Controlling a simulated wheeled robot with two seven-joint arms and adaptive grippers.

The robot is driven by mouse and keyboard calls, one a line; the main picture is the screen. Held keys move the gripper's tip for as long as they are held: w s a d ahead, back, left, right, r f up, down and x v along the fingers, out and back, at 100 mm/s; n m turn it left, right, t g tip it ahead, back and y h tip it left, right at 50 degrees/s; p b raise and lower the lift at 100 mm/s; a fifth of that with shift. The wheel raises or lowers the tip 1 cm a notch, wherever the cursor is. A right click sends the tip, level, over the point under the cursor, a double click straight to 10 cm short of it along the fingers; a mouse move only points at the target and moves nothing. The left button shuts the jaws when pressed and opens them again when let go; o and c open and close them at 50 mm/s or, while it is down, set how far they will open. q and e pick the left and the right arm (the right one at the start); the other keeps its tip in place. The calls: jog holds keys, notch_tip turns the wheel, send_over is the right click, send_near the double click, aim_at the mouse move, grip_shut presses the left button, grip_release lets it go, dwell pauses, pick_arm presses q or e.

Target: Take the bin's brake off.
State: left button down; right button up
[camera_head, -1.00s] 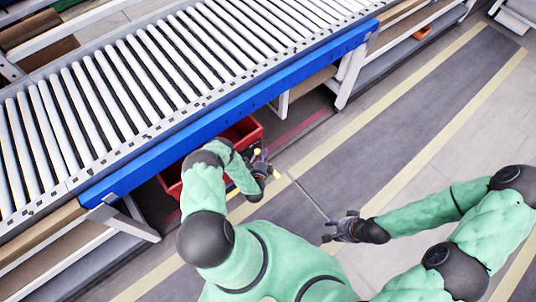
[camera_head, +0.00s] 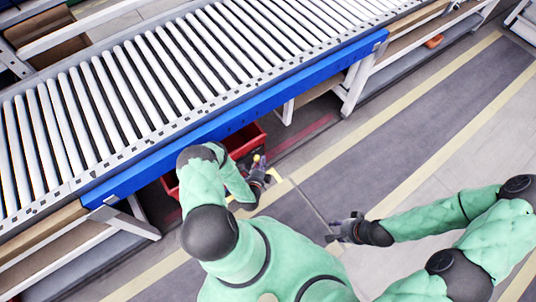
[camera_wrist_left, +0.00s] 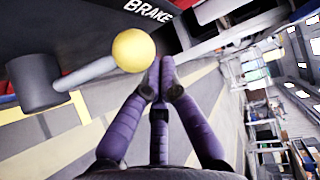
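The red bin (camera_head: 244,141) stands on the floor, partly under the conveyor and partly hidden by my left arm. In the left wrist view, its brake lever is a grey bar (camera_wrist_left: 88,73) on a dark round hub (camera_wrist_left: 35,83), ending in a yellow ball knob (camera_wrist_left: 134,50). A white BRAKE label (camera_wrist_left: 148,9) is above it. My left gripper (camera_wrist_left: 160,78) has its purple fingertips together right beside the knob, with nothing visible between them; I cannot tell whether they touch the knob. The left gripper also shows beside the bin in the head view (camera_head: 259,172). My right gripper (camera_head: 338,231) is over the floor, away from the bin.
The roller conveyor (camera_head: 160,84) with its blue side rail (camera_head: 222,121) runs above the bin. Its white support legs (camera_head: 352,88) stand to the right. The grey floor lane with yellow lines (camera_head: 395,123) is clear on the right.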

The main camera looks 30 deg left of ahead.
pick_arm(q)
jog(key=s+a, duration=0.4)
jog(key=s, duration=0.6)
jog(key=shift+a+p, duration=0.25)
jog(key=shift+p, duration=0.15)
pick_arm(e)
jog(key=shift+w+r, duration=0.3)
jog(key=shift+r, duration=0.35)
